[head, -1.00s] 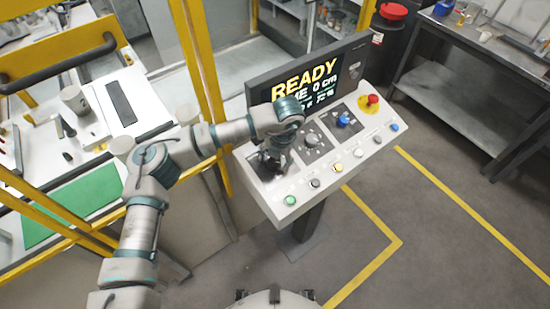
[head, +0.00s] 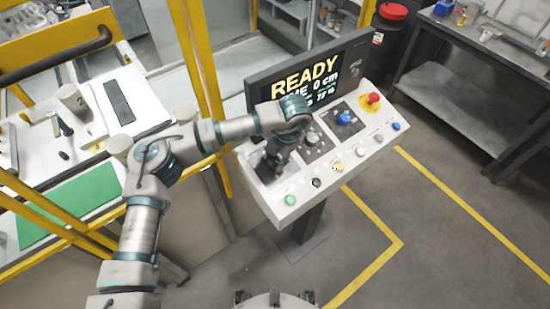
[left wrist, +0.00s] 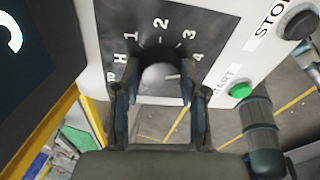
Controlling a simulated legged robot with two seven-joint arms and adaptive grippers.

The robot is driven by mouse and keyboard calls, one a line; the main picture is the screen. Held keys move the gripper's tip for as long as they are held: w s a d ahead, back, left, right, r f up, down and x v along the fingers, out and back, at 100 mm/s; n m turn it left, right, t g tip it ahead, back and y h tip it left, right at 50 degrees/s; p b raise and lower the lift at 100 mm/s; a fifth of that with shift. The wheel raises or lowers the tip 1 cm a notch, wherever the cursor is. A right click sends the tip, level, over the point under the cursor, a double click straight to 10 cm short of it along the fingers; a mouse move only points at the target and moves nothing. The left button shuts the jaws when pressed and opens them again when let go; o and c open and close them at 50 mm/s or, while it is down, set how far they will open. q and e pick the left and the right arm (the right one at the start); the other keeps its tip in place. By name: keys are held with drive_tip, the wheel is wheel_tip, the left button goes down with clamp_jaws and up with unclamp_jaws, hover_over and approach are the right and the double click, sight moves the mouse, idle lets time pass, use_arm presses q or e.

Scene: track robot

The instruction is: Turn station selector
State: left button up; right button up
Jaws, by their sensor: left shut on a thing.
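The station selector (left wrist: 160,75) is a dark round knob on a black plate marked H, 1, 2, 3, 4 in the left wrist view. A pale pointer line on it is near the 4 side. My left gripper (left wrist: 158,95) has a finger on each side of the knob and is shut on it. In the head view my left gripper (head: 272,165) reaches down onto the left end of the control panel (head: 262,195) and hides most of the selector. My right gripper is not in view.
The panel holds a grey knob (head: 312,138), a blue knob (head: 344,118), a red emergency button (head: 374,98) and a front row of coloured buttons, with a green one (head: 291,200) nearest. The screen (head: 306,80) reads READY. Yellow posts (head: 205,75) stand to the left.

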sight(285, 168)
use_arm(q)
drive_tip(key=o, duration=1.1)
drive_tip(key=shift+w+d, duration=0.1)
drive_tip(key=shift+o, duration=0.2)
drive_tip(key=v, duration=1.1)
drive_tip(key=shift+d+r, duration=0.2)
drive_tip(key=shift+r, duration=0.2)
